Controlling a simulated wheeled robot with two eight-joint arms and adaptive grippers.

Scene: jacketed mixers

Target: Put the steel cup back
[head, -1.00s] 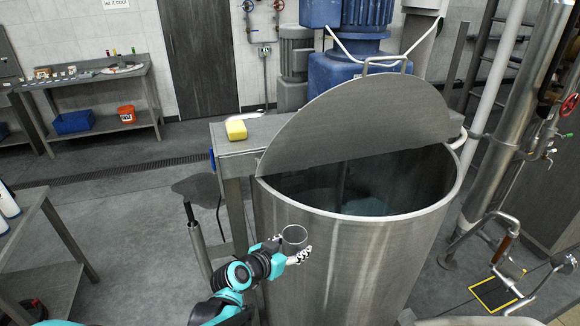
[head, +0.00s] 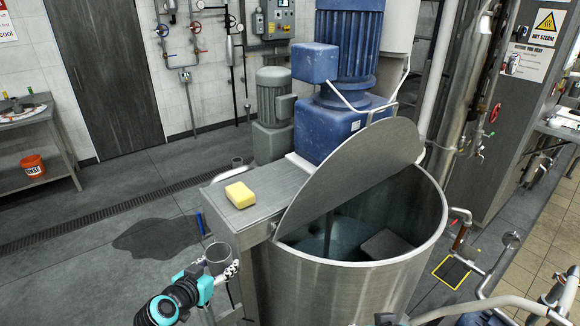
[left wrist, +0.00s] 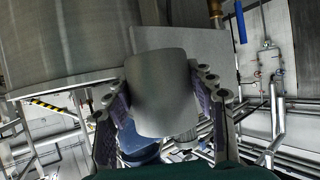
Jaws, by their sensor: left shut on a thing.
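The steel cup (head: 218,259) is a small grey cylinder, about upright with its open top showing in the head view. My left gripper (head: 228,271) is shut on it. The held cup (left wrist: 162,95) fills the middle of the left wrist view, between the two fingers of the left gripper (left wrist: 165,100). In the head view the cup is in the air just left of the big steel mixer vessel (head: 340,290), below and in front of the steel ledge (head: 285,182). My right gripper cannot be made out.
A yellow sponge (head: 240,195) lies on the ledge. The vessel's half lid (head: 352,172) stands tilted up, and pale liquid shows inside. A blue motor (head: 350,60) rises behind.

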